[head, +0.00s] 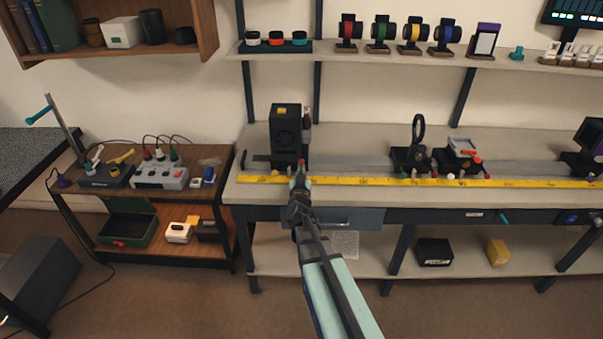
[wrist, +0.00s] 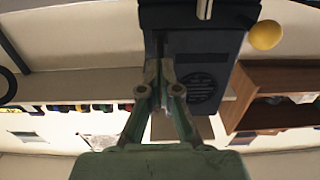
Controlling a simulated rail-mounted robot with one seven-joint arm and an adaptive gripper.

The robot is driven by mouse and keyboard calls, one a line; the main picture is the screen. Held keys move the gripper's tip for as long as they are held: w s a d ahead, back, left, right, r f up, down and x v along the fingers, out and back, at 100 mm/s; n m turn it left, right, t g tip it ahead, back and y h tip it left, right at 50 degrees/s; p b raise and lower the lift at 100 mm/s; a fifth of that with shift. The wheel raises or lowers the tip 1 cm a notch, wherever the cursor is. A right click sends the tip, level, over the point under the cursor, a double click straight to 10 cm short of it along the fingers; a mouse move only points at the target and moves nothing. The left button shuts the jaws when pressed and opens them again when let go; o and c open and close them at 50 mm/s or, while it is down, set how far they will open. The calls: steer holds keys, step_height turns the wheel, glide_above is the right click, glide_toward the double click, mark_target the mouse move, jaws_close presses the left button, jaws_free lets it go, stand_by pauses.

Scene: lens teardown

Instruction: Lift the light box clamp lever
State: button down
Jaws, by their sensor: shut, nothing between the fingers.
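The light box (head: 286,135) is a black upright box with a round grille and a yellow label, at the left end of the bench rail. In the wrist view the light box (wrist: 205,50) fills the top centre, with the picture upside down. My gripper (head: 299,174) is in front of the box's lower right side. In the wrist view my gripper (wrist: 161,66) has its fingertips together, empty, close to the box's edge; whether they touch is unclear. A small red tip (head: 301,160) shows just above the fingers; I cannot tell if it is the clamp lever.
A yellow measuring tape (head: 400,181) runs along the bench front. A lens holder (head: 417,135) stands further right on the rail. A side table (head: 215,205) is at left.

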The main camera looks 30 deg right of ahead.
steer(key=shift+s+a, duration=0.1)
steer(key=f+v, duration=0.1)
steer(key=v, duration=0.5)
steer(key=shift+s+a+b, duration=0.2)
steer(key=shift+s+b, duration=0.15)
steer(key=shift+b, duration=0.1)
